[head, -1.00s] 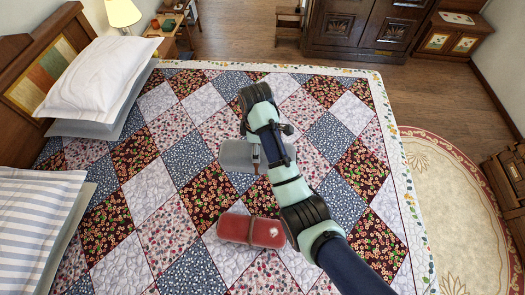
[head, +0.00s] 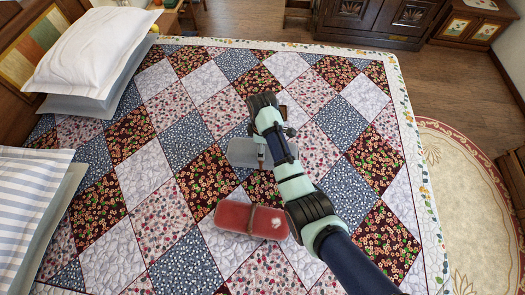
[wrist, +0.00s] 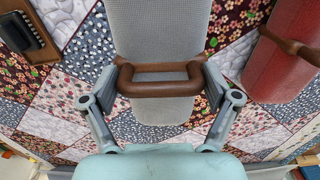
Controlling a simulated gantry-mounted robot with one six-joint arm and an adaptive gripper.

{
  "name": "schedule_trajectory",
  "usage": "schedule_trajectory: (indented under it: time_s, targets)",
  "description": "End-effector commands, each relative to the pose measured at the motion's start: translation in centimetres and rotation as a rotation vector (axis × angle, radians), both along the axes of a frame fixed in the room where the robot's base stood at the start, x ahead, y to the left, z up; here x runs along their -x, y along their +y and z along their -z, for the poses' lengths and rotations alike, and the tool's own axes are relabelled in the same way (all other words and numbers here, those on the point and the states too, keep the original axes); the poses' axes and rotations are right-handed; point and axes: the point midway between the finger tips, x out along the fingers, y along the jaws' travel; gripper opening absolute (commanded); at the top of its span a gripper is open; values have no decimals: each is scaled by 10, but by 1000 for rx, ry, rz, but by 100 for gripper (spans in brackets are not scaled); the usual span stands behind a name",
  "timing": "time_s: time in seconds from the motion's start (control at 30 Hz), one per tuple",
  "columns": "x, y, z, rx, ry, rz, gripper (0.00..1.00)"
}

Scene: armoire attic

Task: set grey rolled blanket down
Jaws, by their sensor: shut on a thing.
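The grey rolled blanket (head: 243,153) is in my gripper (head: 262,160), over the middle of the quilted bed. In the wrist view the grey blanket (wrist: 163,35) has a brown carrying handle (wrist: 160,88), and my gripper's fingers (wrist: 160,82) are on either side of it. My arm covers the blanket's right part in the head view. I cannot tell whether the blanket touches the quilt.
A red rolled blanket (head: 250,220) with a brown strap lies nearer on the quilt (head: 145,240). A dark object (wrist: 22,35) shows at the wrist view's top left. Pillows (head: 92,52) are at the left. The quilt left of the grey blanket is clear.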

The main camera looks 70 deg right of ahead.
Motion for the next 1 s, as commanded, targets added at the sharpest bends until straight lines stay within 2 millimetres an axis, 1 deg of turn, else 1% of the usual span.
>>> schedule_trajectory:
  time_s: [0.13,0.17,0.3,0.4,0.77,0.8,0.87,1.0]
  targets:
    - [-1,-1,4,2,-1,0,18]
    - [0,0,7,1,-1,0,18]
    - [0,0,32,0,0,0,18]
    - [0,0,42,2,-1,0,18]
    - [-1,-1,47,2,-3,0,18]
    - [0,0,47,2,-1,0,90]
    - [0,0,47,2,-1,0,100]
    - [0,0,47,1,-1,0,100]
